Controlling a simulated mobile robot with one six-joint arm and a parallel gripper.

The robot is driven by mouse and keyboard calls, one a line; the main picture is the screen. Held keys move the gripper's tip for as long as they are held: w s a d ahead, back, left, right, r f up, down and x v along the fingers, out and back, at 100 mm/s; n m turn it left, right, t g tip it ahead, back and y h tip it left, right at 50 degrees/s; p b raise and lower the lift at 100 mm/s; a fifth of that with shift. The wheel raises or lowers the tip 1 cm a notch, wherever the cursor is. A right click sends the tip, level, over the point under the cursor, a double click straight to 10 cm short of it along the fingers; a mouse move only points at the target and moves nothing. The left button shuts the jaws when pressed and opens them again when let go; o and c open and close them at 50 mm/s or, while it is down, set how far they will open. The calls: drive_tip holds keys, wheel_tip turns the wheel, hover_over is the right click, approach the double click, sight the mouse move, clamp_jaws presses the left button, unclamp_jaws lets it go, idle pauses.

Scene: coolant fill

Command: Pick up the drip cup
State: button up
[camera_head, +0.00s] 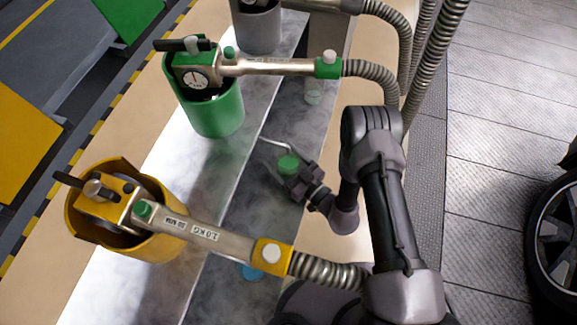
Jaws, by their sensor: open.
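I cannot tell for certain which thing is the drip cup. A small clear cup with a greenish tint (313,92) stands at the back, just below the green-handled nozzle. A small round green thing (288,163) shows at my gripper (268,154); I cannot tell whether it lies between the fingers or is part of the gripper. A small blue thing (252,272) shows partly below the yellow nozzle's handle, which hides the rest of it. My gripper is open over the dark grey strip of the bench, its fingers pointing left.
A yellow holster with a nozzle (128,247) stands at front left, and a green holster (217,112) behind it. A grey holster (259,32) is at the back. Metal hoses (328,270) run to the right. A tyre (556,240) is at the right edge.

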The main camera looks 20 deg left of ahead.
drive_tip(key=c, duration=1.6)
drive_tip(key=shift+r, duration=0.15)
drive_tip(key=shift+d+r+p, duration=0.1)
drive_tip(key=shift+r+p, duration=0.5)
drive_tip(key=shift+r, duration=0.1)
drive_tip(key=p+v, duration=0.3)
drive_tip(key=v, duration=1.4)
drive_tip(key=shift+s+d+f, duration=0.1)
drive_tip(key=shift+d, duration=0.25)
